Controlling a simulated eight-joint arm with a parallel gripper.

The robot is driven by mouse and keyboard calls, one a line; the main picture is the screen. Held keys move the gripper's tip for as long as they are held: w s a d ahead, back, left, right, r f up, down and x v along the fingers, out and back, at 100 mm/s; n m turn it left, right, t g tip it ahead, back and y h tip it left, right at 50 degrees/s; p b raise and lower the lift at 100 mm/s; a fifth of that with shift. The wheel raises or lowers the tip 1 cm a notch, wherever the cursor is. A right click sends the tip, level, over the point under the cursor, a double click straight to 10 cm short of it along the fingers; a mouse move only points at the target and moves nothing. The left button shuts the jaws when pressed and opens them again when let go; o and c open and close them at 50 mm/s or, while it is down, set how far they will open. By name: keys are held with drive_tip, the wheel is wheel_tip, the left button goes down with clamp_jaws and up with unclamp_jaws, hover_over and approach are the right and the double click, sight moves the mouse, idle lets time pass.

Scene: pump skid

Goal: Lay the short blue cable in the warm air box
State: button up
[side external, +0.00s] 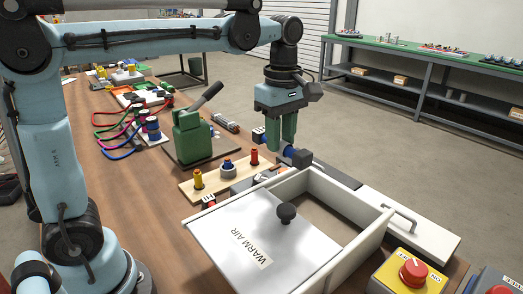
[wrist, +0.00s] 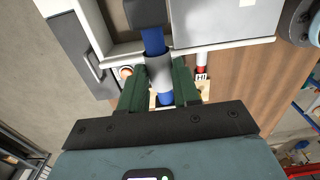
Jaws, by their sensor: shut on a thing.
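My gripper (side external: 282,143) is shut on the short blue cable (side external: 290,150) and holds it in the air just beyond the far wall of the warm air box. The cable has dark block ends. In the wrist view the gripper (wrist: 160,82) grips near a grey sleeve on the blue cable (wrist: 153,40), and the cable's dark end points toward the box. The white warm air box (side external: 376,228) stands at the front of the bench. Its lid (side external: 245,225), labelled WARM AIR with a black knob, covers the left part. The right part is open and looks empty.
A wooden board with yellow, blue and red fittings (side external: 228,170) lies behind the box. A green lever press (side external: 192,135) stands farther back. A handled grey-white panel (side external: 415,225) lies right of the box. A yellow box with a red button (side external: 412,272) is at front right.

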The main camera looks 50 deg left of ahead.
drive_tip(key=w+d+f, duration=0.2)
drive_tip(key=w+d, duration=0.2)
drive_tip(key=d, duration=0.5)
wheel_tip(320, 180, down, 7)
drive_tip(key=shift+a, duration=0.2)
drive_tip(key=shift+w+f, duration=0.1)
drive_tip(key=shift+f, duration=0.1)
idle(0.5)
drive_tip(key=shift+f, duration=0.35)
drive_tip(key=shift+f, duration=1.05)
drive_tip(key=shift+f, duration=0.3)
drive_tip(key=shift+f, duration=1.05)
drive_tip(key=shift+f, duration=0.3)
